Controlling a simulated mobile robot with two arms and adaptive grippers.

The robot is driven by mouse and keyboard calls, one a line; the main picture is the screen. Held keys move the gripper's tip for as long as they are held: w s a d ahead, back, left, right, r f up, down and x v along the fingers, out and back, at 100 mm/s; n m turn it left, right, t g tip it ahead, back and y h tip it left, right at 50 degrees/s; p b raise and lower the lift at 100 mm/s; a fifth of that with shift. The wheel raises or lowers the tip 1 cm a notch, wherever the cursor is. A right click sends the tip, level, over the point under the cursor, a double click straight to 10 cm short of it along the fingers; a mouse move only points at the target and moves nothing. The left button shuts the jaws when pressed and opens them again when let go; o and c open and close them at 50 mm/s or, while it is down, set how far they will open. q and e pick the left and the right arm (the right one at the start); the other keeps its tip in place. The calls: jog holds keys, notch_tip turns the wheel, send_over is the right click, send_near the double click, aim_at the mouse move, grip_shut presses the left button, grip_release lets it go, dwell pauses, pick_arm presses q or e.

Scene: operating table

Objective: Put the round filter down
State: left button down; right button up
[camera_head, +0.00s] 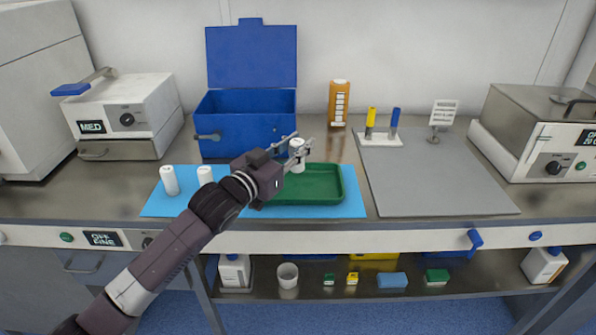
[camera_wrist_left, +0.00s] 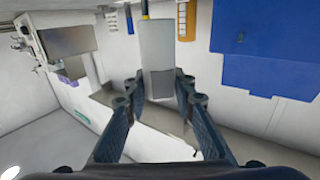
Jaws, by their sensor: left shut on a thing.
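A white cylinder (camera_head: 298,156), likely the round filter, is between the fingers of my left gripper (camera_head: 299,147). It is upright at the back of the green tray (camera_head: 322,168); whether its base touches the tray is unclear. In the left wrist view the pale cylinder (camera_wrist_left: 157,45) stands between the two dark fingers of the gripper (camera_wrist_left: 158,88). Two similar white cylinders, one at the left (camera_head: 169,180) and one nearer the arm (camera_head: 205,175), stand on the blue mat (camera_head: 155,207). My left arm hides part of the mat and tray. My right gripper is not in view.
An open blue box (camera_head: 245,130) stands behind the tray. An orange container (camera_head: 339,103) and a rack with yellow and blue items (camera_head: 381,138) are at the back. The grey mat (camera_head: 430,185) on the right is largely clear. Machines stand at both sides.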

aim_at(298, 171)
pick_arm(q)
notch_tip(298, 171, down, 8)
jog(key=shift+r, duration=0.2)
dwell(0.3)
jog(key=c, duration=1.6)
grip_release()
jog(key=shift+f, duration=0.15)
jog(key=shift+s, duration=0.1)
jog(key=b+v, duration=0.1)
jog(key=v, duration=1.1)
